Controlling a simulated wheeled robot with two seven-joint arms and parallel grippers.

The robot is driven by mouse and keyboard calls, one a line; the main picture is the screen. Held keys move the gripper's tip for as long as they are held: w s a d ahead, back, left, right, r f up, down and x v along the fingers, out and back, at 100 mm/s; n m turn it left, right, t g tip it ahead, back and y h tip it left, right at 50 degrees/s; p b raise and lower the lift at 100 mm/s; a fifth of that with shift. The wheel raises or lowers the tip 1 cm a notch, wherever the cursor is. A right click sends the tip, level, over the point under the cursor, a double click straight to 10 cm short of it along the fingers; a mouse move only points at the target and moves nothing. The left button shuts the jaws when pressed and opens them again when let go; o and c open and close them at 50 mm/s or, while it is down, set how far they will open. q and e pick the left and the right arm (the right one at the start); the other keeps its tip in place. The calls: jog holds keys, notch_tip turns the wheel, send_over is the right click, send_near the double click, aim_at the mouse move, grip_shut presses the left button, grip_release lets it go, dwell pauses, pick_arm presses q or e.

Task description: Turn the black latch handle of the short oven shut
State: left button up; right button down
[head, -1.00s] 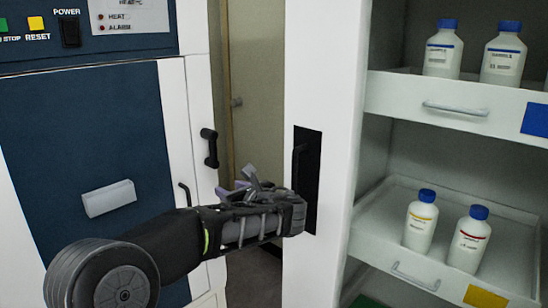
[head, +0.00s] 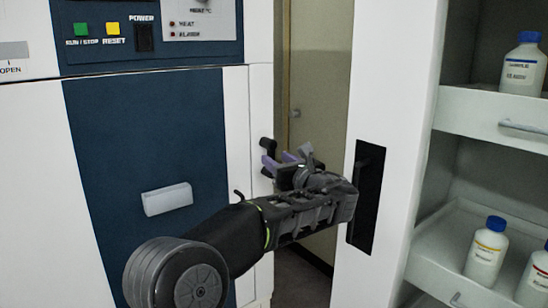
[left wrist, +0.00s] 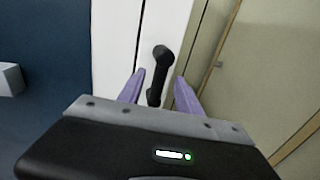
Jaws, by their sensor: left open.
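The short oven (head: 130,150) has a dark blue door, with a white side strip at its right. Its black latch handle (head: 267,150) is on that strip, partly hidden behind my left gripper (head: 282,162) in the head view. In the left wrist view the black latch handle (left wrist: 160,68) stands roughly upright between the two purple fingers of my left gripper (left wrist: 160,92). The fingers are open, one on each side of it; I cannot tell whether they touch it. My right gripper is not in view.
A white cabinet (head: 390,120) with a black recessed handle stands close at the right of my left arm. Its shelves hold bottles with blue caps (head: 487,250). A light grey block-shaped handle (head: 167,199) sticks out of the oven door. A narrow gap lies between oven and cabinet.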

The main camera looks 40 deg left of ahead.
pick_arm(q)
jog(key=shift+x, duration=1.4)
grip_shut()
dwell(0.4)
